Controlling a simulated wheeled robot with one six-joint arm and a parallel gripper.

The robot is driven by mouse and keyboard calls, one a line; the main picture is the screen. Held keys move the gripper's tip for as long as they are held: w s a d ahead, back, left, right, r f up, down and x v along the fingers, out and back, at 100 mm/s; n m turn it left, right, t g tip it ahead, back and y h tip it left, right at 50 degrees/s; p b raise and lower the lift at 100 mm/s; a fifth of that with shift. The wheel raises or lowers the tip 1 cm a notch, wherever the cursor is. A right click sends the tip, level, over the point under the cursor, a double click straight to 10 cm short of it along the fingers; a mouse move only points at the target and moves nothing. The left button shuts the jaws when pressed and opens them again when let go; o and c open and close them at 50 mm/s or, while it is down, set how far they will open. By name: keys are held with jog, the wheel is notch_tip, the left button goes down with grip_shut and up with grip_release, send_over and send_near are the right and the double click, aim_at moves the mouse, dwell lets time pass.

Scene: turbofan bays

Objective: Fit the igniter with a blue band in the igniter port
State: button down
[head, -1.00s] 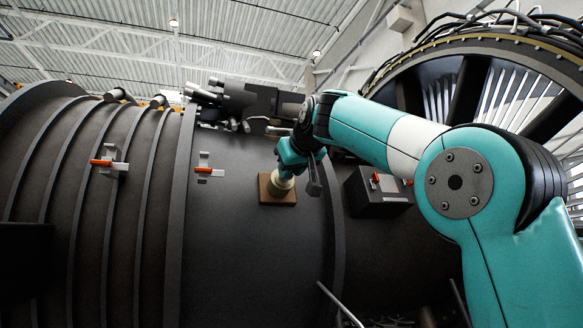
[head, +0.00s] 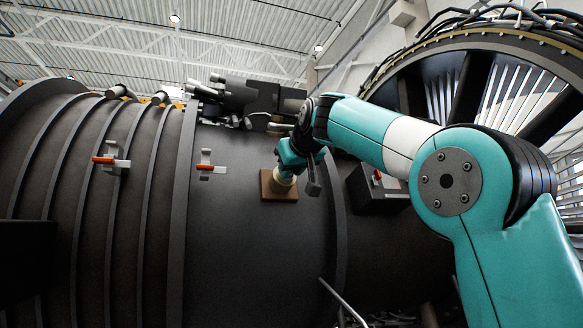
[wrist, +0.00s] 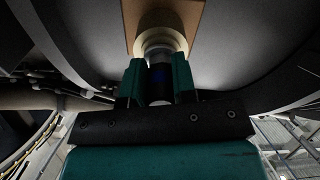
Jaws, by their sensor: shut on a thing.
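My gripper (wrist: 158,82) is shut on the igniter (wrist: 160,78), a dark cylinder with a blue band, held between the two teal fingers in the wrist view. The igniter's far end meets the cream ring of the igniter port (wrist: 160,40), which stands on a brown square plate (wrist: 190,12) on the casing. How deep the end sits in the ring is hidden. In the head view my gripper (head: 288,172) is at the port's brown plate (head: 280,190), and the igniter itself cannot be made out.
The dark engine casing (head: 240,255) fills the middle. Latches with orange handles (head: 205,167) (head: 104,160) are to the left. A dark box (head: 377,188) sits right of the port, and dark fittings (head: 245,98) lie above it. A pale rod (head: 343,302) juts up below.

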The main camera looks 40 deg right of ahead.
jog(key=shift+w, duration=0.1)
dwell(0.4)
jog(key=c, duration=0.8)
grip_release()
jog(key=shift+f, duration=0.1)
jog(key=shift+c, duration=0.2)
jog(key=shift+s+a+b, duration=0.15)
jog(key=shift+s+b, duration=0.15)
jog(key=shift+s, duration=0.15)
jog(key=v, duration=1.6)
jog(key=shift+s+r, duration=0.2)
